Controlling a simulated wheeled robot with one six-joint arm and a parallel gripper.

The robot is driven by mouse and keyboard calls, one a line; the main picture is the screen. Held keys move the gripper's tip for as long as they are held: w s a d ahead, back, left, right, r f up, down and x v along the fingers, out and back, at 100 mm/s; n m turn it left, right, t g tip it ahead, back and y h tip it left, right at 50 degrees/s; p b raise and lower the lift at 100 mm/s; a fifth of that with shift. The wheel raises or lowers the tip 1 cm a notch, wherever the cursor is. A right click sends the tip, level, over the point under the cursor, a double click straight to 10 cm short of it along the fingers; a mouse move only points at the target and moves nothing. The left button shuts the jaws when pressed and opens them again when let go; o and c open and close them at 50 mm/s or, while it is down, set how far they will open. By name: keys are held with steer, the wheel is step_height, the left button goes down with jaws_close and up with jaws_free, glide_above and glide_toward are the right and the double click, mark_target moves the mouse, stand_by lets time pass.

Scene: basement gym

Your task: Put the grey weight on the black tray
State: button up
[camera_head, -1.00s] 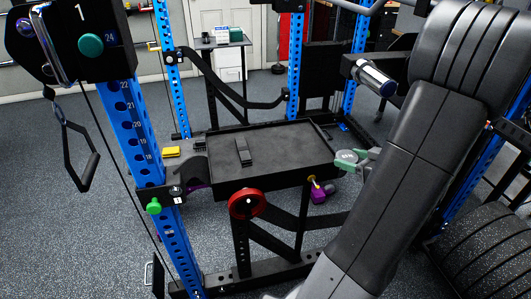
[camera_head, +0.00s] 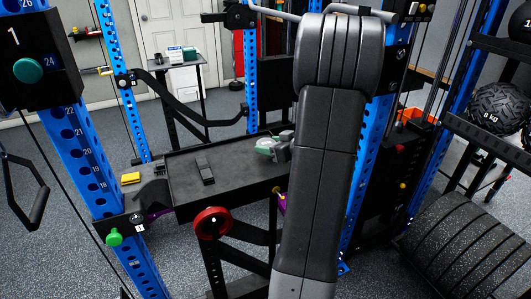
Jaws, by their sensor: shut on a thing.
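The black tray (camera_head: 237,179) is a wide, shallow, dark tray with a low rim, held between the blue rack posts. My gripper (camera_head: 267,147) is shut on the grey weight (camera_head: 263,143), a small pale grey piece with green beside it. The weight shows over the right part of the tray; I cannot tell whether it touches the surface. My arm hides the tray's right end and part of the gripper.
A small black block (camera_head: 205,171) lies on the left half of the tray. A red round knob (camera_head: 212,223) is at the tray's front. Blue posts (camera_head: 83,150) flank it. The tray's middle is clear.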

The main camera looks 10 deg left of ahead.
mark_target(266, 158)
steer(key=shift+w+a, duration=0.45)
steer(key=shift+a, duration=0.25)
steer(key=shift+w+a+f, duration=0.15)
steer(key=shift+a+f, duration=0.05)
steer(key=shift+a, duration=0.05)
steer(key=shift+f+b, duration=0.5)
steer(key=shift+f, duration=1)
steer(key=shift+d, duration=0.1)
steer(key=shift+f, duration=0.2)
steer(key=o, duration=1.3)
